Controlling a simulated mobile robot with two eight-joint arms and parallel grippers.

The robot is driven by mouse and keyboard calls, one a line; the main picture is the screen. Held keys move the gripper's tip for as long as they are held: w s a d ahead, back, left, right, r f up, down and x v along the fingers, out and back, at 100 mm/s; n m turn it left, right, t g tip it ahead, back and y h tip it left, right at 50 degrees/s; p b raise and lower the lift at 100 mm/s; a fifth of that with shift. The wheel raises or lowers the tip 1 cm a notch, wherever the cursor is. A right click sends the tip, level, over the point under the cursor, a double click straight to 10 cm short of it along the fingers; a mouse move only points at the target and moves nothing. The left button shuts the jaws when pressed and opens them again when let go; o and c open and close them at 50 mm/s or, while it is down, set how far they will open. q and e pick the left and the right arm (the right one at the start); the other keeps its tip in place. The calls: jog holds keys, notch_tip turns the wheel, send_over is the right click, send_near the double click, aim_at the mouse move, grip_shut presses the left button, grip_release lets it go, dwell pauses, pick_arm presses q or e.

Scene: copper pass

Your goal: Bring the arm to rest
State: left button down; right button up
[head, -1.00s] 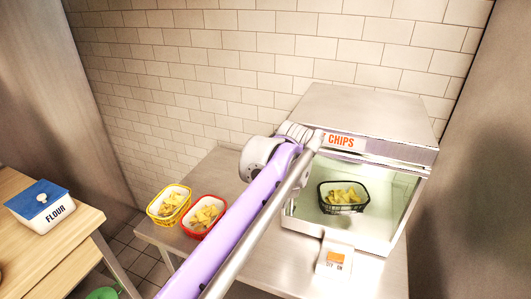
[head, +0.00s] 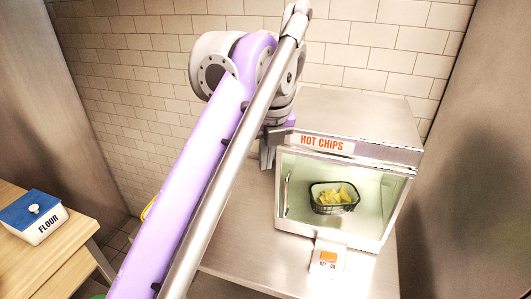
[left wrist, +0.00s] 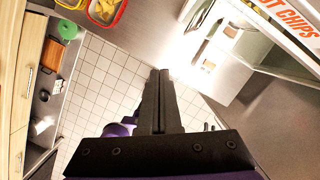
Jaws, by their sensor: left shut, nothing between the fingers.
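My left arm, purple and grey, reaches up across the middle of the head view. My left gripper (head: 267,160) hangs at the left side of the hot chips cabinet (head: 350,118), pointing down, partly hidden by the arm. In the left wrist view its two dark fingers (left wrist: 160,85) are together with nothing between them. I cannot tell whether the gripper touches the cabinet. My right gripper is not in view.
A red basket (left wrist: 106,12) of chips shows in the left wrist view. A flour box (head: 33,217) stands on the wooden counter (head: 55,250).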

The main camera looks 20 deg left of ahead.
pick_arm(q)
jog(key=s+a+f+n+t, duration=0.1)
jog(key=s+f+n, duration=0.4)
jog(key=f+n, duration=0.5)
jog(key=s+a+f+n+t+h, duration=0.1)
jog(key=s+f+n, duration=0.5)
jog(key=f+n, duration=0.4)
jog(key=s+a+f+n+t, duration=0.1)
jog(key=s+a+f+n, duration=0.1)
jog(key=s+f+n, duration=0.4)
notch_tip(320, 180, down, 5)
jog(key=n, duration=0.3)
jog(key=shift+s+f+n+t, duration=0.2)
jog(key=shift+s+n+t, duration=0.1)
jog(key=shift+n, duration=0.1)
